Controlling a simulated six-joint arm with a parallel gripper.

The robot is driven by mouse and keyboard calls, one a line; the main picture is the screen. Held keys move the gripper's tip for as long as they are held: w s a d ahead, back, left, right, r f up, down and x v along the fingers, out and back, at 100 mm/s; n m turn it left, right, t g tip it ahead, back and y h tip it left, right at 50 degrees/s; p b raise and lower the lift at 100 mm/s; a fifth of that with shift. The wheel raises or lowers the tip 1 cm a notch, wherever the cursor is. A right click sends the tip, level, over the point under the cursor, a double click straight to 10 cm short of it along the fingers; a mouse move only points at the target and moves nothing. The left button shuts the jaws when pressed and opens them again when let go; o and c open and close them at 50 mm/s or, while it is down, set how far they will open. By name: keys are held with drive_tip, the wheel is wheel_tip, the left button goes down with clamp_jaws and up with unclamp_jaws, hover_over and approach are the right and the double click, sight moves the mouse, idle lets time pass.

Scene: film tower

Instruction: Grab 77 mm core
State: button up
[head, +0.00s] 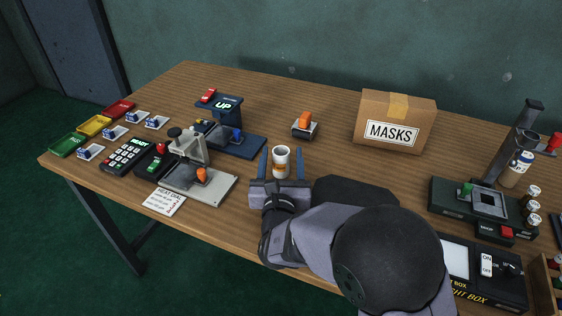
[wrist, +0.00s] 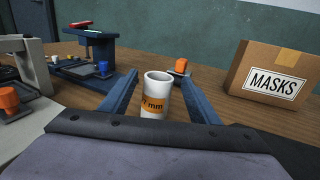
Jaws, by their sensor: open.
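The 77 mm core (head: 281,162) is a white hollow cylinder with an orange label, standing upright on the wooden table. In the wrist view my gripper (wrist: 157,90) has a visible gap between the core and each finger. The core's lower end is hidden behind the gripper body in the wrist view.
A grey press with an orange knob (head: 202,174) stands to the left, and a blue machine (head: 228,140) behind it. A small block with an orange top (head: 305,121) and a MASKS box (head: 395,123) stand beyond the core. Bare table (head: 330,150) lies right of the core.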

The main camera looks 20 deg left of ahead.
sight(281, 150)
drive_tip(key=shift+x, duration=2.65)
drive_tip(key=shift+s+a+f, duration=0.1)
drive_tip(key=shift+a, duration=0.05)
drive_tip(key=c, duration=1.2)
